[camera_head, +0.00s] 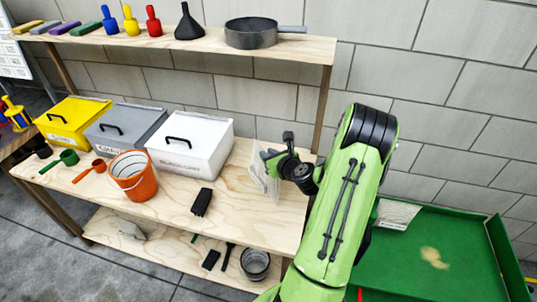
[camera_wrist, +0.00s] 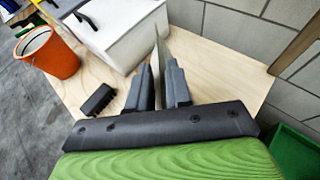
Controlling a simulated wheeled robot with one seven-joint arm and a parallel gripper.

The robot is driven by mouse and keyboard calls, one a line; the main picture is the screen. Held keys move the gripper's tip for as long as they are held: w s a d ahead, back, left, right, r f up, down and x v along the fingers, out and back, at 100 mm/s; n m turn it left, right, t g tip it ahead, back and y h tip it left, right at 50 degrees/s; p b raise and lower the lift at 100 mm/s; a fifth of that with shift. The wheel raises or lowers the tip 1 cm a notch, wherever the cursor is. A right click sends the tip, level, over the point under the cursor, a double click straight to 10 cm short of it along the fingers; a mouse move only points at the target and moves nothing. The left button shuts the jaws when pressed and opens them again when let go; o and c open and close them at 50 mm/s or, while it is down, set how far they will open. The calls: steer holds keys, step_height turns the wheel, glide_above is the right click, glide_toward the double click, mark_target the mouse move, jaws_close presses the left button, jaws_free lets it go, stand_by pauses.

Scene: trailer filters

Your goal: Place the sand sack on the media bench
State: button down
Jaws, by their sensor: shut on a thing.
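My gripper (camera_wrist: 160,78) is shut on a thin, pale, flat thing (camera_head: 264,172). In the wrist view the thing (camera_wrist: 162,45) shows edge-on between the two fingers; I cannot tell whether it is the sand sack. In the head view my gripper (camera_head: 285,170) is at the right end of the wooden bench (camera_head: 240,205), right of the white lidded box. The held thing appears upright over the bench top; I cannot tell whether it touches the wood. I take this wooden bench as the media bench.
A white box (camera_head: 190,142), a grey box (camera_head: 120,130), an orange bucket (camera_head: 133,180) and a black brush-like block (camera_head: 201,201) stand on the bench. The front right top is bare. A green tray (camera_head: 455,225) with a sandy patch lies right. An upper shelf (camera_head: 190,42) overhangs behind.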

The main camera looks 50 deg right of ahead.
mark_target(267, 185)
step_height(267, 185, down, 4)
steer(key=shift+r+b, duration=0.2)
steer(key=shift+b, duration=0.4)
steer(key=shift+w+r, duration=0.1)
steer(key=c, duration=1)
jaws_free()
steer(key=shift+a+f, duration=0.1)
steer(key=shift+f, duration=0.1)
steer(key=shift+c, duration=0.2)
